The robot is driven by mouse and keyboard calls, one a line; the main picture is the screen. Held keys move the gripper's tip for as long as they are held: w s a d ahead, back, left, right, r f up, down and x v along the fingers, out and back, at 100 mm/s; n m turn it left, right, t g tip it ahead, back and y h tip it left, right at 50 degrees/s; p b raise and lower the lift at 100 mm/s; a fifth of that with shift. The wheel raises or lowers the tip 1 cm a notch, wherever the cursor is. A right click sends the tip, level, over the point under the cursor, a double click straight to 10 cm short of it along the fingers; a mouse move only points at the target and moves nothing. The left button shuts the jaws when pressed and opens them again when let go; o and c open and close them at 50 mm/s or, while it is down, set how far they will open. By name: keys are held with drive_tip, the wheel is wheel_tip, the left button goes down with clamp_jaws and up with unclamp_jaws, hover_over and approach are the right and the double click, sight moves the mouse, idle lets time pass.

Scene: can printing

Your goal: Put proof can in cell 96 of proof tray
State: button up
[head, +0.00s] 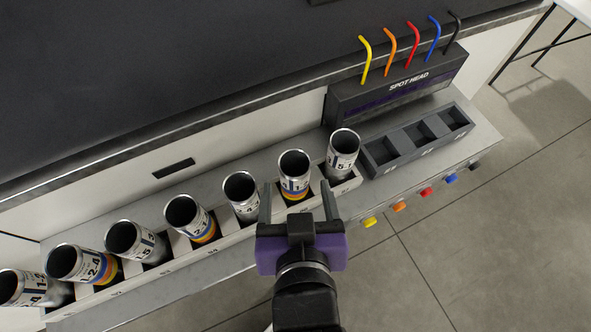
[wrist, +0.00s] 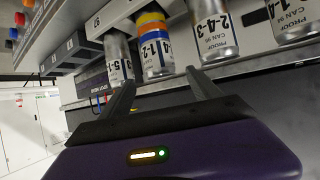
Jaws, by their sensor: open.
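Several open-topped silver cans stand in a row in the cells of a long pale tray (head: 150,277) in the head view. The can with blue, orange and yellow bands (head: 294,187) is second from the right. My gripper (head: 296,200) is open and empty, its fingers to the left and right of this can in the picture. In the wrist view the banded can (wrist: 155,47) shows between and beyond the fingertips (wrist: 161,78). Another can (wrist: 119,60) is on its left and one marked proof can (wrist: 212,36) on its right.
A dark SPOT HEAD block (head: 400,85) with coloured bent tubes stands behind a grey holder (head: 372,168) with three empty recesses. Coloured buttons (head: 398,206) line the counter's front. Floor is clear at right.

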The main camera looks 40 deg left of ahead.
drive_tip(key=p+v, duration=0.4)
drive_tip(key=shift+r, duration=0.1)
drive_tip(key=shift+d, duration=0.1)
drive_tip(key=s+d+f+m+t+h, duration=0.1)
drive_tip(key=d+f+m+t+h, duration=0.15)
drive_tip(key=d, duration=0.95)
drive_tip(key=s+d+f+m+t+h, duration=0.2)
drive_tip(key=d+m, duration=0.2)
drive_tip(key=d, duration=0.8)
drive_tip(key=s+d+r+m+t+h, duration=0.1)
drive_tip(key=s+d+r+m+h, duration=0.1)
drive_tip(key=s+d+h, duration=0.2)
drive_tip(key=s+d, duration=0.2)
drive_tip(key=d, duration=0.1)
drive_tip(key=shift+s+d+r+t, duration=0.25)
drive_tip(key=shift+r+t, duration=0.05)
drive_tip(key=shift+t, duration=0.05)
drive_tip(key=shift+m, duration=0.25)
